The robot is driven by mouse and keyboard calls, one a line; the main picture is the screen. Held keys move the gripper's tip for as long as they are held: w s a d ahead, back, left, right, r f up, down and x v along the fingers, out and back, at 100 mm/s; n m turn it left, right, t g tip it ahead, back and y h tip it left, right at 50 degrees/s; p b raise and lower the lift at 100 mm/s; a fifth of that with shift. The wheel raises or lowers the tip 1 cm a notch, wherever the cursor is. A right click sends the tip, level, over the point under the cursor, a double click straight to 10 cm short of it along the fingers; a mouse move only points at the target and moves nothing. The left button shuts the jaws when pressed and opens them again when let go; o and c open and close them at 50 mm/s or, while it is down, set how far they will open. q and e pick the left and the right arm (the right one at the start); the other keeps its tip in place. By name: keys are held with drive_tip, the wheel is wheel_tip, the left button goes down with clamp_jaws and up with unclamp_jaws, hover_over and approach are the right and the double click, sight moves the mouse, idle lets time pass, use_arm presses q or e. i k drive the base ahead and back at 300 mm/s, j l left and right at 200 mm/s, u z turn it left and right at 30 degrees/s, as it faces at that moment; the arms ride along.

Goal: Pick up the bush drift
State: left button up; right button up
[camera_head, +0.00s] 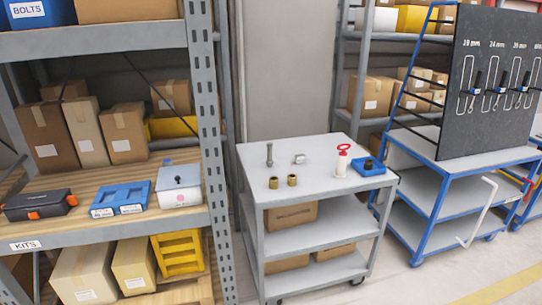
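A grey trolley (325,182) stands in the middle of the view. On the left of its top stands a grey metal pin with a wider head (269,155), upright; it looks like the bush drift, though I cannot be sure. Two brass bushes (273,183) stand in front of it, side by side. A small grey metal piece (299,158) lies to its right. Neither of my grippers is in view, and nothing touches the things on the trolley.
A blue holder with a dark piece (368,167) sits at the trolley's right edge. A shelf rack (60,182) on the left holds kits and boxes. A blue cart with a black tool board (497,85) stands right. The trolley top's front is clear.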

sight(269, 161)
drive_tip(key=u, duration=5.35)
drive_tip(key=k+z, duration=0.1)
drive_tip(key=z, duration=2.05)
drive_tip(key=l+z, duration=0.3)
drive_tip(key=z, duration=0.15)
drive_tip(key=l+z, duration=0.7)
drive_tip(key=z, duration=0.2)
drive_tip(key=l+z, duration=0.3)
drive_tip(key=z, duration=0.15)
drive_tip(key=i+j, duration=0.05)
